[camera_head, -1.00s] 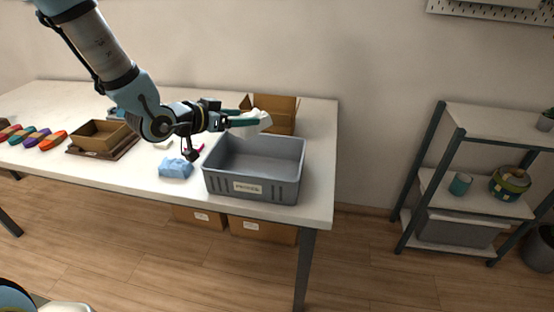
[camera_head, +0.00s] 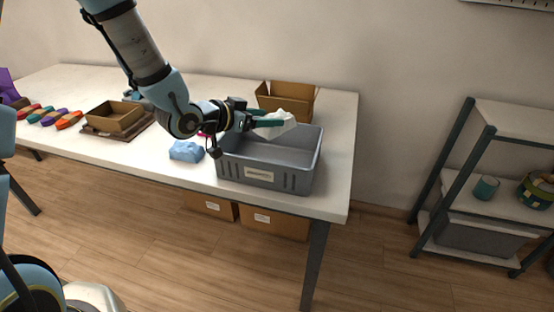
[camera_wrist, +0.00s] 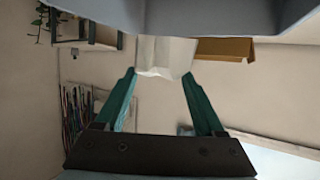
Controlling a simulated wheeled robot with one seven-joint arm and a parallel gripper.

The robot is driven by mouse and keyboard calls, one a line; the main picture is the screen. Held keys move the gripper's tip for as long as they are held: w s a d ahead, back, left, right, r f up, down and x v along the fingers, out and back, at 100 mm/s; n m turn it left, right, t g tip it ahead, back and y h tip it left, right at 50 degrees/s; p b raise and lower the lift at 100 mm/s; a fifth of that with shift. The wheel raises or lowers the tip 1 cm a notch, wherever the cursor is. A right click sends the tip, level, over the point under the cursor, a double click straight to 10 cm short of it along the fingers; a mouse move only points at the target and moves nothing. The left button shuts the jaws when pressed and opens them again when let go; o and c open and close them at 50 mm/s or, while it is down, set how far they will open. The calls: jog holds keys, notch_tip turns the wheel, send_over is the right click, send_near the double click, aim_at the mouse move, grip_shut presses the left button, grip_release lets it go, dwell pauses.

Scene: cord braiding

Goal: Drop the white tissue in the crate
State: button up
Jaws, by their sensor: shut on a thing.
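The white tissue (camera_head: 276,124) is pinched between the fingertips of my gripper (camera_head: 262,121). In the head view it is held above the grey crate (camera_head: 302,181), over its back part. The crate stands on the table near the right end, with a pale label on its front. In the wrist view the tissue (camera_wrist: 165,56) hangs between the two green fingers of my gripper (camera_wrist: 163,75). The grey crate edge (camera_wrist: 220,14) crosses the top of that view. The crate floor is partly hidden by my arm and the tissue.
A blue crumpled cloth (camera_head: 187,151) lies left of the crate. An open cardboard box (camera_head: 288,98) stands behind it. A brown tray (camera_head: 115,119) and several coloured cord bundles (camera_head: 55,118) lie farther left. A shelf (camera_head: 480,200) stands apart at right.

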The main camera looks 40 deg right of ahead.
jog(key=o, duration=1.3)
jog(key=b+v, duration=0.1)
jog(key=v, duration=1)
jog(key=shift+w+b, duration=0.1)
jog(key=shift+b, duration=0.3)
